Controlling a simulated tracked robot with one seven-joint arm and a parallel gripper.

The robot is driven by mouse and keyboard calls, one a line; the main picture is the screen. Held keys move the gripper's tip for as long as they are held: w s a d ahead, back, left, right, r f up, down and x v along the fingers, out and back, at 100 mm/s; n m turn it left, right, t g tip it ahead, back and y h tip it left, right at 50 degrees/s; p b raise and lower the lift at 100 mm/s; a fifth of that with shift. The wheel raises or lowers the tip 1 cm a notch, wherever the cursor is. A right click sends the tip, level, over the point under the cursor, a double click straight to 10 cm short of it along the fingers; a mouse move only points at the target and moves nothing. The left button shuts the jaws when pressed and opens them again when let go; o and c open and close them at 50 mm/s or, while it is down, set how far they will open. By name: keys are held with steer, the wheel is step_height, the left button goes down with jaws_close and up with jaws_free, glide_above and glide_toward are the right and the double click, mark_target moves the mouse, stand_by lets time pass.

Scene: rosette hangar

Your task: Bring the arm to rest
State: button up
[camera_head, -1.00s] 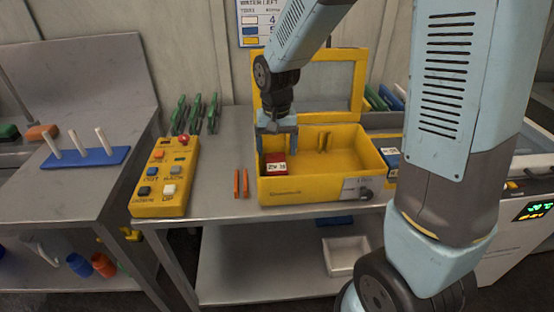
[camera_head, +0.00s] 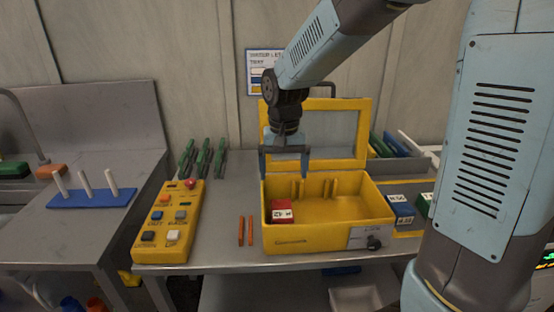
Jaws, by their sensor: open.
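My gripper (camera_head: 284,170) is open and empty, pointing down above the left part of the yellow case (camera_head: 300,240). Its fingers are apart, with the left one in front of the case's back left edge. The case stands on the metal bench with its lid (camera_head: 317,125) raised. A red block with a white label (camera_head: 282,211) lies in the case's front left corner, below and apart from the gripper. Yellow upright dividers (camera_head: 315,188) stand near the back wall inside. My arm reaches in from the upper right.
A yellow control box (camera_head: 168,225) with buttons and two orange sticks (camera_head: 245,230) are left of the case. Green-handled tools (camera_head: 203,158) lie behind. A blue labelled block (camera_head: 400,209) is on the right. A blue peg board (camera_head: 92,198) is on the left bench (camera_head: 60,235).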

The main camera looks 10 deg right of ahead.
steer(key=s+d+r+t, duration=0.5)
steer(key=s+d+r, duration=0.7)
steer(key=s+d, duration=0.3)
steer(key=shift+s+d+t, duration=0.25)
steer(key=shift+s+t, duration=0.05)
steer(key=shift+s, duration=0.8)
